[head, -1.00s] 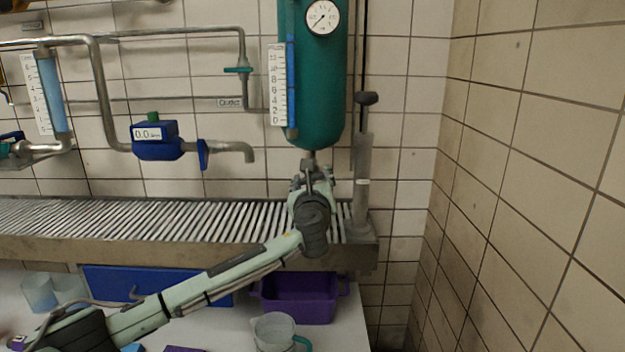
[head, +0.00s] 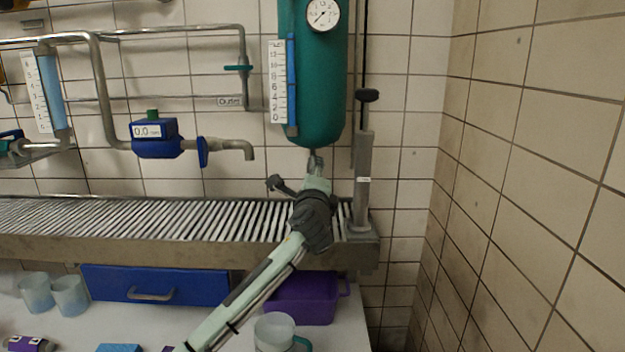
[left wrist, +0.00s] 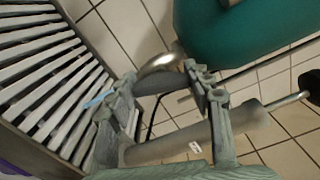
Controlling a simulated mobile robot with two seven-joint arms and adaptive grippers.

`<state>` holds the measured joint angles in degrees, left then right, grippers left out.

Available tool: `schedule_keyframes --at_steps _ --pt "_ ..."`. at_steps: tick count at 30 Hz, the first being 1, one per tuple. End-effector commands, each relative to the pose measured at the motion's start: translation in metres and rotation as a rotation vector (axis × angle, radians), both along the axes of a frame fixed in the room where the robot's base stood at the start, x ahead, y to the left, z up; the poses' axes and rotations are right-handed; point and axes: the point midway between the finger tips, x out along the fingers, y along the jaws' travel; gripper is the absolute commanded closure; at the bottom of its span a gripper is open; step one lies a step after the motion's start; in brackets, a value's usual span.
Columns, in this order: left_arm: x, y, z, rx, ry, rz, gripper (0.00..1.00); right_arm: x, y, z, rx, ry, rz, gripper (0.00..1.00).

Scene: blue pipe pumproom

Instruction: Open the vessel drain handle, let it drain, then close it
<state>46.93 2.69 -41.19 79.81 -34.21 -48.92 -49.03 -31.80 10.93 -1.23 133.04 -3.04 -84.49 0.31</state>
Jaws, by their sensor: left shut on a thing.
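The teal vessel (head: 313,95) hangs on the back wall, and its underside shows at the top of the left wrist view (left wrist: 255,30). Its drain outlet (head: 315,163) is a short metal piece at the bottom; a shiny curved metal part (left wrist: 165,62) shows between my fingers in the left wrist view. My left gripper (head: 317,178) is just under the vessel, shut on the drain handle, which is mostly hidden by the fingers (left wrist: 160,95). The blue level tube (head: 291,85) beside the vessel's scale looks high. No flow is visible. My right gripper is out of view.
A grey hand pump (head: 364,175) stands close to the right of my gripper. A slatted metal grate (head: 150,218) runs below. A purple bin (head: 300,300), a jug (head: 274,333) and a blue drawer (head: 155,286) are underneath. The tiled wall (head: 530,180) bounds the right side.

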Motion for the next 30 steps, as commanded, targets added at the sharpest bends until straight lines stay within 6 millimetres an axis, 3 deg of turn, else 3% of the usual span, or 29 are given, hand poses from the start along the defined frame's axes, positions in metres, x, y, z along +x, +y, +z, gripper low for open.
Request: schedule_keyframes --at_steps 12,30 --pt "0.0 0.0 -0.001 -0.262 0.001 0.001 0.78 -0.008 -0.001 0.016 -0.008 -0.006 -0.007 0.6" --pt "0.0 0.0 0.0 -0.335 0.0 0.0 0.78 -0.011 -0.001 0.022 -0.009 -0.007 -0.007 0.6"
